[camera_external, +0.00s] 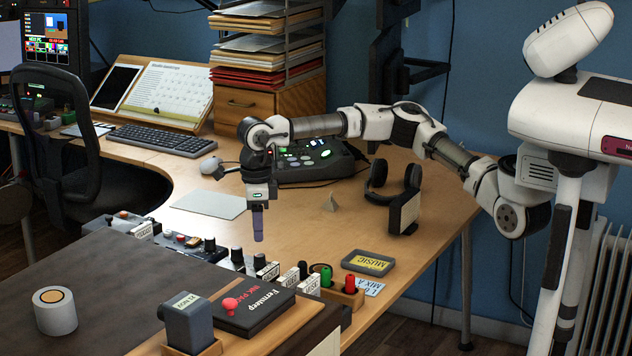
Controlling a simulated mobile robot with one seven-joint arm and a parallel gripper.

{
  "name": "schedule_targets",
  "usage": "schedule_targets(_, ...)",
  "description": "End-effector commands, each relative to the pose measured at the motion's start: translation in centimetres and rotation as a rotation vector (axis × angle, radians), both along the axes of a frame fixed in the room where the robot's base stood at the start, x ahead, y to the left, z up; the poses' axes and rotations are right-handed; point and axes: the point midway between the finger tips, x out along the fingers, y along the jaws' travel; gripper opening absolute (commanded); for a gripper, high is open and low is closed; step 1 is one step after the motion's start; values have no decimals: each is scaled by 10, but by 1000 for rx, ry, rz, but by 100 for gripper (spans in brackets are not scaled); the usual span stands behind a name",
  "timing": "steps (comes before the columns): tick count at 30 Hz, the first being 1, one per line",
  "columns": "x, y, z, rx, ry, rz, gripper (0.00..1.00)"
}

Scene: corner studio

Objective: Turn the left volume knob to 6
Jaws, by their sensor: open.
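A row of control modules (190,240) runs along the front edge of the desk, with several black knobs. One black knob (210,245) stands toward the left, and another black knob (237,256) is nearer the middle. I cannot tell which is the left volume knob, and its number marks are too small to read. My gripper (258,238) points straight down with purple fingers. It appears above the row, close to the middle knobs in the picture, and holds nothing visible. The gap between its fingers is hard to see from this side.
Headphones (376,181) hang by a small black-and-white stand (403,212) on the desk. A dark box with a red knob (252,306) sits in front. The middle desktop is mostly clear.

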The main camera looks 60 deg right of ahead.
Motion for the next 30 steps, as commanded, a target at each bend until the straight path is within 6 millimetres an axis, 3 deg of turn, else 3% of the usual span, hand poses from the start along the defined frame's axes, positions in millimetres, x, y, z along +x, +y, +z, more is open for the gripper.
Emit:
schedule_targets(3,1,0,27,1,-3,0,46)
schedule_targets(10,1,-1,63,0,-1,-1,46)
schedule_targets(25,0,0,73,2,2,3,46)
schedule_targets(28,-8,25,74,56,7,47,46)
schedule_targets(30,-20,56,77,130,17,105,46)
